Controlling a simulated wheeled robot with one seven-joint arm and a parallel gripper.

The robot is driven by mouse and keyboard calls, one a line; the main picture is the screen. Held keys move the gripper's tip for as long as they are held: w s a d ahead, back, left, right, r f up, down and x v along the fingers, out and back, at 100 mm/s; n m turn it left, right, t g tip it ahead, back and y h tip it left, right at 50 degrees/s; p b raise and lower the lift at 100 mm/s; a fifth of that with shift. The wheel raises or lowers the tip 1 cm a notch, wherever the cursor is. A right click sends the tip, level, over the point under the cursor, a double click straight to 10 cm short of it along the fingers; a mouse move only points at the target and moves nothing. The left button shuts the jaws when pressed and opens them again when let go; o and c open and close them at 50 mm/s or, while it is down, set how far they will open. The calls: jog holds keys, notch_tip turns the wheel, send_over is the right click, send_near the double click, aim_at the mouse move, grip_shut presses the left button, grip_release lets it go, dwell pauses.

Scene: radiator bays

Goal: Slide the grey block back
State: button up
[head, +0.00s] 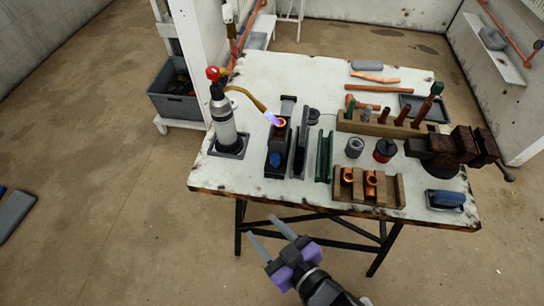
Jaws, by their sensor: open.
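My gripper (261,225) is at the lower middle of the head view, with pale fingers apart and nothing between them. It is in front of the table's near edge, apart from everything on it. Which piece is the grey block is not certain. A small grey piece (288,100) sits at the far end of a dark narrow fixture (279,147) at the left-middle of the table. That fixture has a blue part (276,160) near its front. Another grey block-like piece (367,65) lies flat at the table's back edge.
A torch bottle (223,122) stands left of the fixture, its flame at a copper fitting (280,122). A grey channel (299,146) and a green channel (324,156) stand close on the right. A wooden rack (390,195) and vise (440,150) are farther right. The table's back left is clear.

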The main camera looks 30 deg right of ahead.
jog(key=w+a+h+p, duration=0.1)
jog(key=w+a, duration=0.1)
jog(key=w, duration=0.4)
jog(key=m+g+h+p, duration=0.3)
jog(key=m+g+h, duration=0.1)
jog(key=m+h, duration=0.7)
send_near(274, 162)
jog(key=shift+x, duration=1.05)
jog(key=shift+w+d+m, duration=0.1)
jog(key=shift+w+m, duration=0.05)
jog(key=shift+m, duration=0.25)
jog(key=shift+w+d, duration=0.2)
jog(key=shift+d, duration=0.05)
jog(key=shift+p+x, duration=0.65)
jog(key=shift+x, duration=2.8)
jog(key=shift+f, duration=0.15)
grip_shut()
